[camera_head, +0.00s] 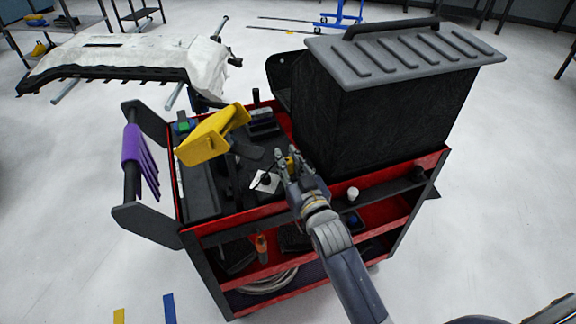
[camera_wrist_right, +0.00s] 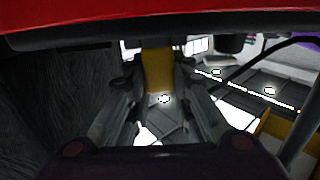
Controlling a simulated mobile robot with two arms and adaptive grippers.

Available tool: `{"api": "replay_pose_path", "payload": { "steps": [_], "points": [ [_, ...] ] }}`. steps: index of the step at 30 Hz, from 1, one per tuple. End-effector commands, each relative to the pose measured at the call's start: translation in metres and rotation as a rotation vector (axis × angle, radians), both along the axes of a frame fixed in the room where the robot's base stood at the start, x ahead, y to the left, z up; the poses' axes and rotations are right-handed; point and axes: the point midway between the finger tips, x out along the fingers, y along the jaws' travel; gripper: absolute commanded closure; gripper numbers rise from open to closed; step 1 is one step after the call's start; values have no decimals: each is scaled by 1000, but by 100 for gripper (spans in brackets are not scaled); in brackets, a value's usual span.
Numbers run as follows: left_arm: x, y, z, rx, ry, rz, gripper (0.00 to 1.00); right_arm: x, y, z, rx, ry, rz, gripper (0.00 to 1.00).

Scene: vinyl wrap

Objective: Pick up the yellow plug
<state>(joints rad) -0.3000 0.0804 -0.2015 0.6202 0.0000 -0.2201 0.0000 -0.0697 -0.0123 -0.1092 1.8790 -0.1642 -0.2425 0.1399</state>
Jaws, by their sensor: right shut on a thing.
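My right gripper (camera_head: 286,168) reaches over the top tray of the red and black cart. Its fingers are shut on the yellow plug (camera_head: 291,161), which shows only as a small yellow patch between them. In the right wrist view the yellow plug (camera_wrist_right: 158,70) sits upright between the two fingers of my right gripper (camera_wrist_right: 158,98). The fingers hide part of the plug. I cannot tell whether it is clear of the tray. My left gripper is not in view.
A large black box (camera_head: 365,110) with a grey ribbed lid stands right beside my gripper. A yellow holder (camera_head: 205,137) and purple cloths (camera_head: 140,160) are at the cart's left. The cart's red rim (camera_head: 265,212) runs under my arm. A white-covered bumper (camera_head: 135,58) stands behind.

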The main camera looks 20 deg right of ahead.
Motion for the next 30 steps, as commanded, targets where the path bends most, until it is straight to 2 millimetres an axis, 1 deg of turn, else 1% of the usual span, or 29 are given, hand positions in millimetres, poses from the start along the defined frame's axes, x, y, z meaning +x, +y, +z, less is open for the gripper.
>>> {"api": "replay_pose_path", "payload": {
  "steps": [8,13,16,19,30],
  "points": [
    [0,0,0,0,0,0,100,0,0,4,0,-1,0,96],
    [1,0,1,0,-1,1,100,0,0,21,-1,-5,1,96],
    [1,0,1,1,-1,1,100,0,0,38,0,-6,1,96],
    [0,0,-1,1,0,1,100,-19,-2,35,0,3,1,96],
    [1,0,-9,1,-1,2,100,-106,-10,43,0,3,1,96]
  ]
}}
